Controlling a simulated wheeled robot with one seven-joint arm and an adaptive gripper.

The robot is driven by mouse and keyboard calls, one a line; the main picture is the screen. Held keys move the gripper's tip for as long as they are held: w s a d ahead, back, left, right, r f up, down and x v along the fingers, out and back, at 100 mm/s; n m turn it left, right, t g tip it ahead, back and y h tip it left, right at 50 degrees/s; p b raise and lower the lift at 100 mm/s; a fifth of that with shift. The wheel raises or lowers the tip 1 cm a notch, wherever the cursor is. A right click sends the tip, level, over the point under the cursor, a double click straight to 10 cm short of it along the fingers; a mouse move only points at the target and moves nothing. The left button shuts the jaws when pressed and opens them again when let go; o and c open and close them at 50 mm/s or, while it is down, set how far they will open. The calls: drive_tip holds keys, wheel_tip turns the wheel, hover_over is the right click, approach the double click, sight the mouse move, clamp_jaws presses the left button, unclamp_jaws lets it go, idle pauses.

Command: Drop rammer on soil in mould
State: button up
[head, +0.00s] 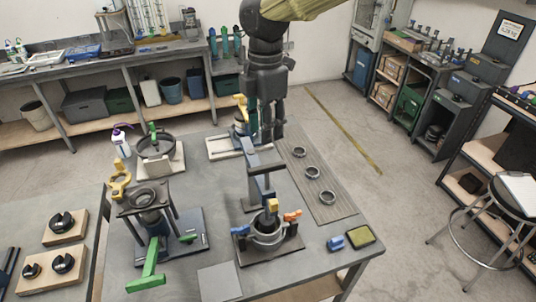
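My gripper (264,131) hangs pointing down over the middle of the table, its two fingers apart with nothing seen between them. Below it stands a dark grey upright frame with a crossbar (262,169); I cannot tell whether they touch. A grey round mould (266,238) with blue and orange clamp handles sits on a dark base at the table's front. A dark rod with a yellow block (272,205) stands over the mould and may be the rammer; its lower end is hidden. The soil inside the mould cannot be made out.
On the left stand a press with a green lever (151,267) and a round pan (156,146). A device with a yellow handle (241,103) is partly behind my gripper. Metal rings lie on a ribbed mat (330,207) at right. A blue item (336,244) lies at the front right.

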sight(267, 165)
wheel_tip(267, 165, down, 3)
drive_tip(key=m+b, duration=0.1)
drive_tip(key=m, duration=0.1)
drive_tip(key=shift+w+r+m, duration=0.1)
drive_tip(key=shift+m, duration=0.3)
drive_tip(key=shift+d+f+p, duration=0.15)
drive_tip(key=shift+f+p, duration=0.3)
drive_tip(key=shift+f, duration=0.1)
wheel_tip(267, 165, down, 10)
drive_tip(key=p, duration=0.3)
drive_tip(key=shift+r, duration=0.2)
drive_tip(key=shift+c, duration=0.5)
clamp_jaws()
drive_tip(key=shift+r, duration=0.1)
